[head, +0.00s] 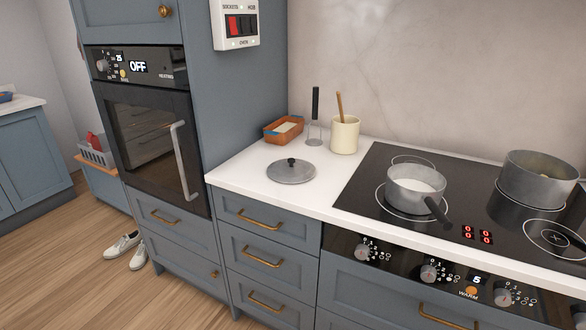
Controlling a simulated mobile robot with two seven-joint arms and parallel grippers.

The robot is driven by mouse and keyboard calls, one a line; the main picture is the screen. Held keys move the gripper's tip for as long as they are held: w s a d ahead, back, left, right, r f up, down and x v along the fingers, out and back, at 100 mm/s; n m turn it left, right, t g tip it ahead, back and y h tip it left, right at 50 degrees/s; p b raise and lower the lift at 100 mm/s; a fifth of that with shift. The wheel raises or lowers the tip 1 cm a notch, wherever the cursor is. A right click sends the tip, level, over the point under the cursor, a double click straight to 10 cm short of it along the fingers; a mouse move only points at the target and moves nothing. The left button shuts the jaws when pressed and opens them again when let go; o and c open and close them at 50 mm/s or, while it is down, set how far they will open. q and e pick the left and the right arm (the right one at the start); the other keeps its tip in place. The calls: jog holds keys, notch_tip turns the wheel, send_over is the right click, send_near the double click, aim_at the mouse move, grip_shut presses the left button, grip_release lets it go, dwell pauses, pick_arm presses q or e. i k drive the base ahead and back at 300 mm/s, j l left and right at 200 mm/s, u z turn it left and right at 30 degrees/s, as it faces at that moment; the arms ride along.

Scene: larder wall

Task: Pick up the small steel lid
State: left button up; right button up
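The small steel lid (291,172) lies flat on the white counter (237,175), left of the black hob. It is a round grey disc with a dark knob on top. Nothing rests on it. Neither of my grippers shows in the head view.
A cream pot with a wooden utensil (344,135), a black-handled upright tool (315,118) and an orange-brown tray (283,130) stand behind the lid. A small saucepan (415,190) and a larger pot (536,180) are on the hob (455,215). The tall oven (150,140) is at left.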

aim_at(291, 170)
jog(key=i+j+z, duration=0.2)
jog(key=i+j, duration=0.2)
jog(key=j, duration=0.25)
jog(key=i+j+z, duration=0.1)
jog(key=j, duration=0.25)
jog(key=i+j+z, duration=0.1)
jog(key=i+j, duration=0.15)
jog(key=i+j+z, duration=0.1)
jog(key=j, duration=0.35)
jog(key=i+j+z, duration=0.1)
jog(key=j, duration=0.3)
jog(key=i+j+z, duration=0.1)
jog(key=j, duration=0.3)
jog(key=i, duration=0.1)
